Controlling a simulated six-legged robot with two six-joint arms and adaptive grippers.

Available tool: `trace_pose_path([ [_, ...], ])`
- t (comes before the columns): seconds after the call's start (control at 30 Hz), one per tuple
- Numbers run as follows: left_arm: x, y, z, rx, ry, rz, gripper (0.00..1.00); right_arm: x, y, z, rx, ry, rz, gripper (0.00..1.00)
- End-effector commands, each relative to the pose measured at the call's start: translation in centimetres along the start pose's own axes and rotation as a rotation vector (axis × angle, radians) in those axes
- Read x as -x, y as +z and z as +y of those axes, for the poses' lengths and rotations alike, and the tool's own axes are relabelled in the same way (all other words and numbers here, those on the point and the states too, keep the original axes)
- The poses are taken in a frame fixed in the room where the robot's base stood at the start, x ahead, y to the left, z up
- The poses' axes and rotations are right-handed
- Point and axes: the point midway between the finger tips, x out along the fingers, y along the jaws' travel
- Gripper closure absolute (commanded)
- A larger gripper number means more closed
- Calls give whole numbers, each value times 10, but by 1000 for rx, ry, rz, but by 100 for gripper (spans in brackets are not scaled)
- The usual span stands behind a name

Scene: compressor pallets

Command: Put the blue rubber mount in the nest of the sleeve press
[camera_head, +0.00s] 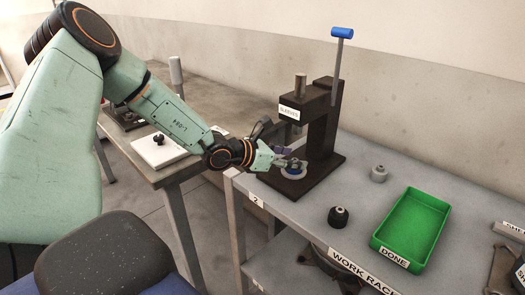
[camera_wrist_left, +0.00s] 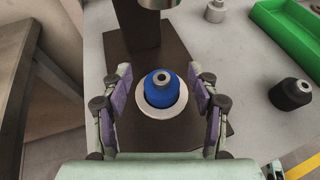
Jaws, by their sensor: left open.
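The blue rubber mount (camera_wrist_left: 161,88) stands upright in the pale round nest (camera_wrist_left: 151,110) of the sleeve press, in the left wrist view. In the head view the mount (camera_head: 293,165) is partly hidden by my gripper. The dark sleeve press (camera_head: 322,125) has a blue-topped lever and a label reading SLEEVES. My left gripper (camera_wrist_left: 164,92) is open, with one finger on each side of the mount and gaps between. In the head view the left gripper (camera_head: 290,163) is low over the press base. My right gripper is not in view.
A black mount (camera_head: 338,217) and a grey mount (camera_head: 378,173) stand on the grey table, right of the press. A green tray (camera_head: 440,205) labelled DONE is further right. A chair (camera_head: 115,255) is in front at left. The press ram (camera_wrist_left: 157,3) is beyond the mount.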

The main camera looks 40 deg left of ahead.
Motion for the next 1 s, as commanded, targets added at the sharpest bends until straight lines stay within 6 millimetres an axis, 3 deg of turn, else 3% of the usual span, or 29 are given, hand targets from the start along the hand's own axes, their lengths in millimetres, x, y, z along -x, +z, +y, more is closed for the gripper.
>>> trace_pose_path([
  [0.5, 50, 3, 0, 6, 0, -3, 39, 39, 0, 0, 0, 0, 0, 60],
  [1.0, 84, 3, -1, 2, -2, -2, 39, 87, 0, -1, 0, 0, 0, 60],
])
